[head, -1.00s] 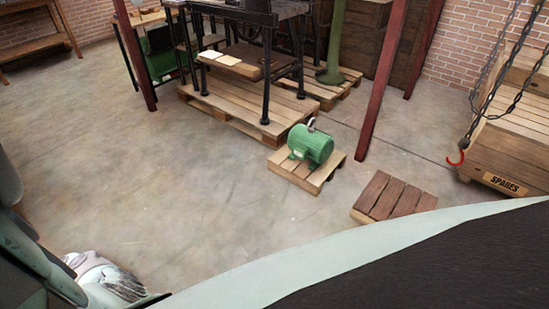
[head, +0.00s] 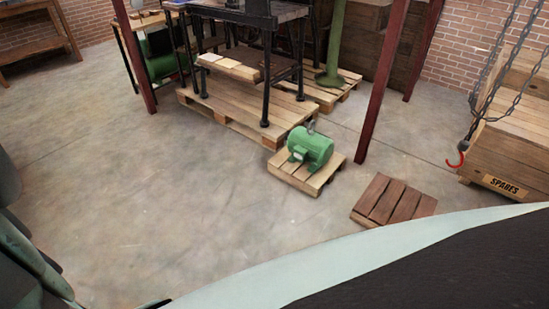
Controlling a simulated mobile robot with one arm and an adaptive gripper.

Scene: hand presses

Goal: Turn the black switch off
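I cannot make out a black switch anywhere in the head view. My gripper is not in view. Dark and pale parts of my own body fill the lower left corner and the lower right of the head view and hide the floor behind them.
A green motor (head: 311,147) sits on a small pallet (head: 318,181). A dark workbench (head: 266,20) stands on a larger pallet (head: 215,112) behind it. A brown pallet (head: 394,203) lies right of it. A red hook (head: 456,160) hangs by the SPARES crate (head: 522,140). Floor at left is clear.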

